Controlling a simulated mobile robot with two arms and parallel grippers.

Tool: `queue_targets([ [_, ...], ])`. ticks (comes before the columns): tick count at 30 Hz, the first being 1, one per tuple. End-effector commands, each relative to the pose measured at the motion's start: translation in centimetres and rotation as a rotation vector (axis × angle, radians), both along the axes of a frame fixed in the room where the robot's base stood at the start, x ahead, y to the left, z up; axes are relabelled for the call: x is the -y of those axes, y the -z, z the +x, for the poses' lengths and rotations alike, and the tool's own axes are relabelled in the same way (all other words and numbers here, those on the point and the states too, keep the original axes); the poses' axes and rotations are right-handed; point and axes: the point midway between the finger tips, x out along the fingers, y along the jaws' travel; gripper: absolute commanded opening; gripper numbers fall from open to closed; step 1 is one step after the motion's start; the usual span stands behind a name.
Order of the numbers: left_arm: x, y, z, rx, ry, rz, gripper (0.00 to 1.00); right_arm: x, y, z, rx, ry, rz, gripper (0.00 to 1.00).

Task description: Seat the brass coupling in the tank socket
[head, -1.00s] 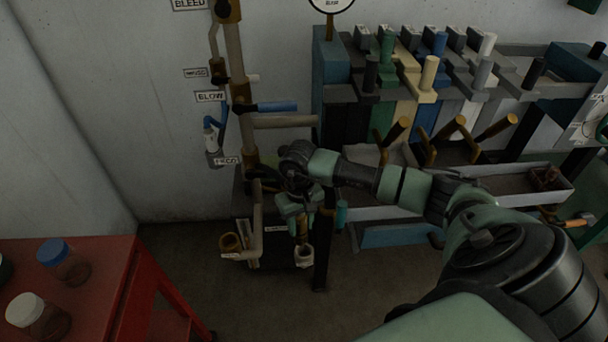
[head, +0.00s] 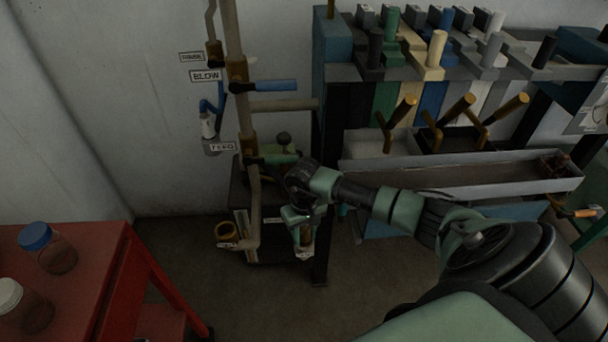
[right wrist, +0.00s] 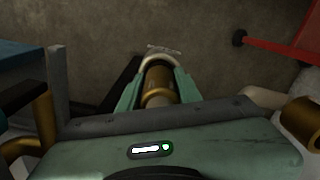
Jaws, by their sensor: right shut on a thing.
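My right gripper (head: 304,236) is low beside the pipe stand and shut on the brass coupling. In the right wrist view the brass coupling (right wrist: 157,82) lies between the green fingers of the right gripper (right wrist: 156,92). A pale round rim (right wrist: 160,61), which looks like the tank socket, shows just past the coupling's far end, with a small label beyond it. In the head view a bit of this pale socket (head: 305,253) shows right under the gripper. I cannot tell whether the coupling is inside the rim or only over it. My left gripper is not in view.
A brass-coloured ring (head: 226,231) sits left of the gripper, by a beige pipe (head: 255,205). A dark post (head: 321,245) stands close on the right. A long grey tray (head: 460,178) and levers are further right. A red table (head: 70,275) with jars is at front left.

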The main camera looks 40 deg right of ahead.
Motion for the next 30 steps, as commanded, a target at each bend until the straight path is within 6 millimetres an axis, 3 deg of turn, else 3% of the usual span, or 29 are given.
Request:
queue_targets([
  [8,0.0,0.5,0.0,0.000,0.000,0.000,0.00,0.1,0.2,0.1,0.003,0.001,-0.002,0.00],
  [9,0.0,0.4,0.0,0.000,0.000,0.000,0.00,0.1,0.2,0.0,0.001,0.001,-0.001,0.39],
  [11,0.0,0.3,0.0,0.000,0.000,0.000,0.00,0.1,0.2,0.0,0.001,0.001,-0.001,0.56],
  [23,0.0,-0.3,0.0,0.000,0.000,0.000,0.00,0.0,-0.4,0.0,0.000,0.001,0.001,0.56],
  [26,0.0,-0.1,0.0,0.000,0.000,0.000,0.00,0.1,-1.4,0.1,0.005,0.000,-0.002,0.56],
  [30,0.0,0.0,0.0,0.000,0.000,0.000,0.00,0.1,-4.3,0.2,0.005,-0.002,-0.003,0.56],
])
